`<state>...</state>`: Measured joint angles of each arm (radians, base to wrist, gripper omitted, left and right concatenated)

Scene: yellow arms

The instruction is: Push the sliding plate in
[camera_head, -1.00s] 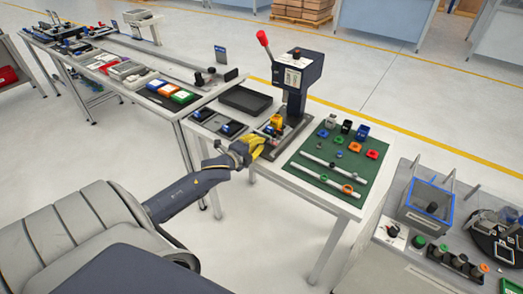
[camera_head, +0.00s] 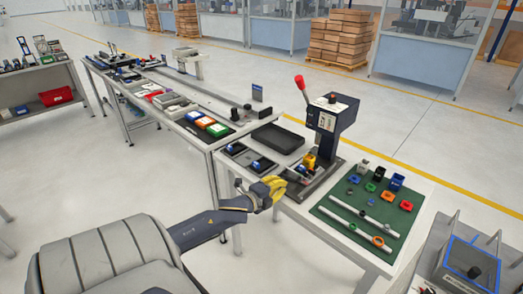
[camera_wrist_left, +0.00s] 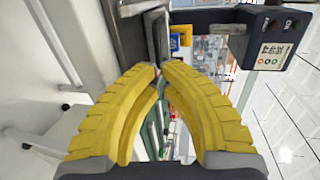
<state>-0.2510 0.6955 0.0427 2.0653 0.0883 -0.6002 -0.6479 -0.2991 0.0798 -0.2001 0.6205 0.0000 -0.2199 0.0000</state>
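The press (camera_head: 332,115) with a red-knobbed lever stands on the near table. A yellow block (camera_head: 310,161) sits at its base, and it also shows in the left wrist view (camera_wrist_left: 175,42). The sliding plate (camera_head: 297,176) appears to be the low metal part at the front of the base; its exact edges are too small to tell. My left gripper (camera_head: 281,186) is at the table's front edge, just in front of the base. In the left wrist view its yellow fingers (camera_wrist_left: 159,70) meet at the tips, with nothing clearly held. Contact with the plate cannot be told. My right gripper is out of view.
A green mat (camera_head: 370,215) with small coloured parts and two rods lies right of the press. Dark trays (camera_head: 248,158) lie to the left, and an empty black tray (camera_head: 278,138) behind. Another bench (camera_head: 470,265) stands at lower right.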

